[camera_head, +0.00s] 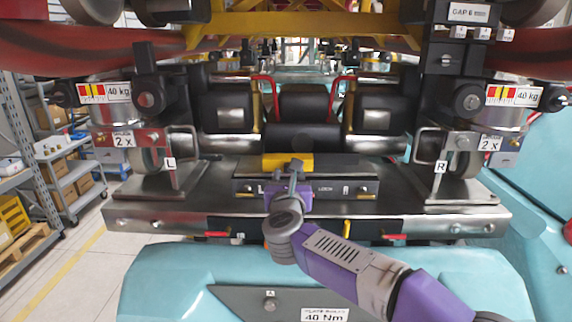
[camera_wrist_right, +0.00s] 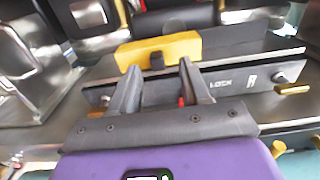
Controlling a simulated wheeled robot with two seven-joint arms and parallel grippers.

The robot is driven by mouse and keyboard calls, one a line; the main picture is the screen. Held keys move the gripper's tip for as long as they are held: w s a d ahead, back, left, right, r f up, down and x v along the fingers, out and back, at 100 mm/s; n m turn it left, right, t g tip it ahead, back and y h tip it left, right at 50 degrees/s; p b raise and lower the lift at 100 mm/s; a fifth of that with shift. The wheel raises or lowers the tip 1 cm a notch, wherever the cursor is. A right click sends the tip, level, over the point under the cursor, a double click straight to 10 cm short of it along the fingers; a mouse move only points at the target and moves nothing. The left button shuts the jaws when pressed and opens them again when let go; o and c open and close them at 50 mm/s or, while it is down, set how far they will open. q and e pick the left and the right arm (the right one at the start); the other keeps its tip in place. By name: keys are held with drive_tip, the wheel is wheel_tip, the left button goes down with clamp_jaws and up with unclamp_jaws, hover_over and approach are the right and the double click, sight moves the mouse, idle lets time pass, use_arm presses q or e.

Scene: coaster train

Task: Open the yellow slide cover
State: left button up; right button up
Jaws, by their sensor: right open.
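The yellow slide cover (camera_head: 290,161) is a small yellow block on top of a dark lock box (camera_head: 350,187) at the middle of the train's metal crossbeam. It also shows in the right wrist view (camera_wrist_right: 178,47), with a dark knob on its near face. My right gripper (camera_head: 294,168) is in front of the cover. In the wrist view its two fingers (camera_wrist_right: 157,70) are spread apart and point at the cover, with the knob between their tips as seen from there. I cannot tell whether the fingers touch anything. My left gripper is not in view.
Metal brackets marked L (camera_head: 172,180) and R (camera_head: 437,185) with wheels stand on either side. Black rollers (camera_head: 303,136) lie behind the cover. A teal body panel (camera_head: 180,285) is in front, below my arm. Shelving (camera_head: 70,170) stands at far left.

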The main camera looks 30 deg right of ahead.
sight(288, 165)
drive_tip(key=p+x, duration=0.1)
drive_tip(key=x, duration=0.3)
drive_tip(key=shift+w+f, duration=0.15)
drive_tip(key=shift+w, duration=0.25)
drive_tip(key=shift+w+f, duration=0.1)
drive_tip(key=shift+w, duration=0.1)
drive_tip(key=c, duration=0.4)
clamp_jaws()
